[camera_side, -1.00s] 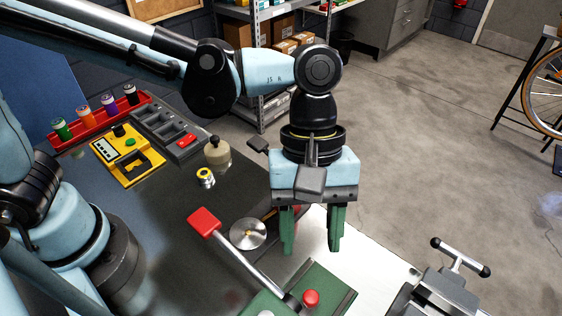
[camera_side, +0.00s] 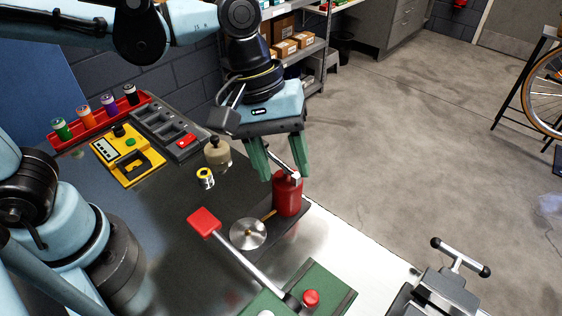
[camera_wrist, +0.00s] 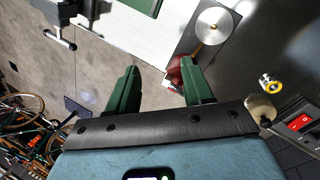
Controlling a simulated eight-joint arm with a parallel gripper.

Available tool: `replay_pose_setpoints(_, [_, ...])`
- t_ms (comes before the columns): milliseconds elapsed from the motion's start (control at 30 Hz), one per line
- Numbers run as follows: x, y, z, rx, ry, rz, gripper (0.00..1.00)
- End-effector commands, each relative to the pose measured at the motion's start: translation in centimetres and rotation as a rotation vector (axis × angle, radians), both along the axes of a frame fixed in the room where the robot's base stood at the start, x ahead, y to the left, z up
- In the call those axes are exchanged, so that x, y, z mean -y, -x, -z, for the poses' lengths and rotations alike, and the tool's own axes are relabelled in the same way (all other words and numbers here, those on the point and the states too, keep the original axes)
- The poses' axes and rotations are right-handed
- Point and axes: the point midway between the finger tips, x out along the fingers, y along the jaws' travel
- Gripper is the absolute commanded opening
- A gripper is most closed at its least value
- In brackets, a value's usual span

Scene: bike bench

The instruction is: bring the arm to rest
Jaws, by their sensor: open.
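My gripper (camera_side: 281,163) is in the upper middle of the side view, above the back edge of the bench. Its two green fingers are apart with nothing between them. In the side view the right finger stands just in front of or beside the top of a red canister (camera_side: 288,196); I cannot tell if they touch. In the wrist view the gripper (camera_wrist: 160,88) shows open, and the red canister (camera_wrist: 174,74) is partly hidden behind the right finger.
A lever with a red handle (camera_side: 204,222) and a silver disc (camera_side: 248,234) stand on the bench. A beige knobbed piece (camera_side: 218,154), a yellow unit (camera_side: 128,158) and a red rack (camera_side: 92,125) are to the left. A clamp (camera_side: 450,277) is at lower right.

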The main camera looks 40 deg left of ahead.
Motion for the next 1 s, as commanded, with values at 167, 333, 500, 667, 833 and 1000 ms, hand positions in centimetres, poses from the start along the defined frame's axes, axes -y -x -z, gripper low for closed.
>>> replay_pose_setpoints(167, [-7.5,-1.6,0.1,0.279,-0.077,0.124,0.51])
replay_pose_setpoints(333, [-13.7,-1.9,0.5,0.492,-0.229,0.262,0.51])
replay_pose_setpoints(500, [-18.1,-1.5,1.0,0.62,-0.392,0.385,0.51])
replay_pose_setpoints(667, [-19.7,-1.3,1.1,0.663,-0.471,0.454,0.61])
replay_pose_setpoints(833, [-16.6,-1.1,-0.7,0.672,-0.435,0.655,0.88])
replay_pose_setpoints(1000, [-9.3,1.9,-5.3,0.682,-0.308,1.116,1.0])
